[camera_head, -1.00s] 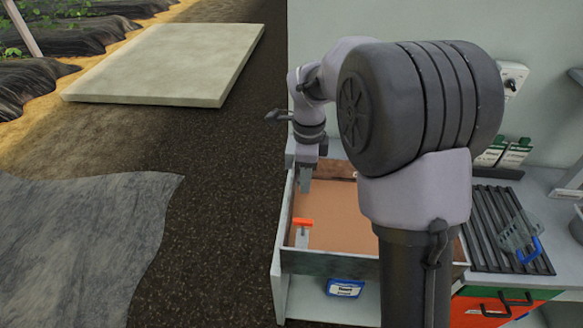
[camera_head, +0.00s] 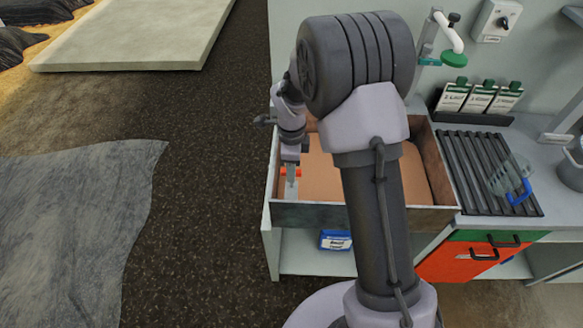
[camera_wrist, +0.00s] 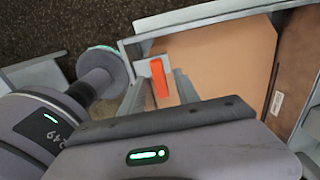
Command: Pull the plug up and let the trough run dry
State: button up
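The trough (camera_head: 310,214) is a grey-walled basin holding a flat brown-orange surface, and it also shows in the wrist view (camera_wrist: 200,17). The plug's orange handle (camera_wrist: 159,82) stands at the trough's near left corner, by a pale grey upright piece. In the head view the orange handle (camera_head: 297,172) is partly covered by my gripper (camera_head: 291,170). In the wrist view my gripper (camera_wrist: 158,90) is open, with one finger on each side of the orange handle. I cannot tell whether the fingers touch it. The plug's lower end is hidden.
Right of the trough are a ribbed black drainer (camera_head: 480,165) and a clear jug with a blue handle (camera_head: 520,190). Several green-capped packs (camera_head: 480,98) stand behind. A tap with a green end (camera_head: 454,58) hangs above. A blue labelled box (camera_head: 336,240) sits on the shelf below.

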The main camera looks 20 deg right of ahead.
jog(key=shift+c, duration=0.5)
grip_shut()
jog(key=shift+r, duration=0.1)
dwell(0.8)
